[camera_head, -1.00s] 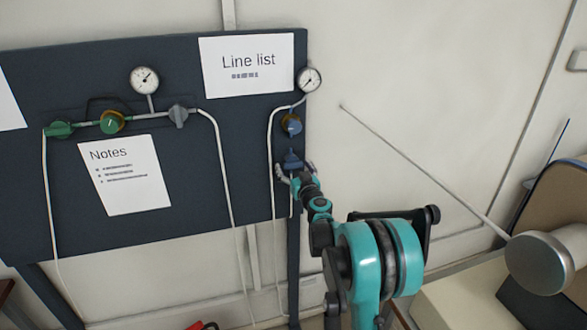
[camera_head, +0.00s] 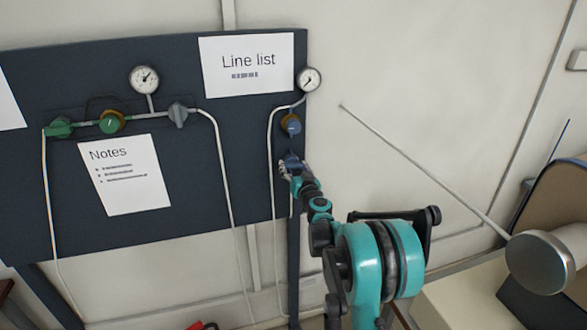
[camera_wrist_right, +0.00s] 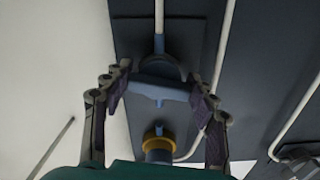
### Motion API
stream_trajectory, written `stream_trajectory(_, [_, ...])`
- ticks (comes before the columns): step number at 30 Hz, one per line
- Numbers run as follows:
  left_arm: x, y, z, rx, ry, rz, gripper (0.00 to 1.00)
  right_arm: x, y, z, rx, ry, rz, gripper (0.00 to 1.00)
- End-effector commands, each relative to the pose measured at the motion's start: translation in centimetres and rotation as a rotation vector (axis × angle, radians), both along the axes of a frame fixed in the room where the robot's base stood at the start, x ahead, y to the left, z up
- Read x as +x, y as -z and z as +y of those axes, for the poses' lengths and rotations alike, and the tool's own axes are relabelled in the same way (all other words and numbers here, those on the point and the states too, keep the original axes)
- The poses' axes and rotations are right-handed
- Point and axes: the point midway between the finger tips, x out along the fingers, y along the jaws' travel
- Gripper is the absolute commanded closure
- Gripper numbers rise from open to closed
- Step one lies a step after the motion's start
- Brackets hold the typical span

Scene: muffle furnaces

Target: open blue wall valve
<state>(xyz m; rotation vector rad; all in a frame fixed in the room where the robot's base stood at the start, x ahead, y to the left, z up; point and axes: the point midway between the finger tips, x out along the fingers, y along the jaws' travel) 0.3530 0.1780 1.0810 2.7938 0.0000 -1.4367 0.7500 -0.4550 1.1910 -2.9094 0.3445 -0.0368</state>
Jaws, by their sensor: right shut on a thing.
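The blue wall valve (camera_head: 290,159) is low on the right side of the dark board, mostly covered by my right gripper (camera_head: 288,168) in the head view. In the right wrist view its blue crossbar handle (camera_wrist_right: 160,91) lies between the two fingers of my right gripper (camera_wrist_right: 161,90). The fingers are shut on the handle, one at each end. The handle looks crosswise to the white pipe. My left gripper is not in view.
A blue knob with a yellow collar (camera_wrist_right: 157,142) sits close above the valve on the board, under a round gauge (camera_head: 309,79). Green valves (camera_head: 111,122) and a grey valve (camera_head: 179,115) are farther left.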

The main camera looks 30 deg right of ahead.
Motion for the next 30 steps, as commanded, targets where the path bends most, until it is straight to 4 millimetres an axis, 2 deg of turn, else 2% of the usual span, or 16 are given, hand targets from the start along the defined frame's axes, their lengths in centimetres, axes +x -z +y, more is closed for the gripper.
stream_trajectory(30, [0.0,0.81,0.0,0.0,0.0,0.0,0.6,0.08,-0.24,0.23,0.929,0.001,-0.224,0.71])
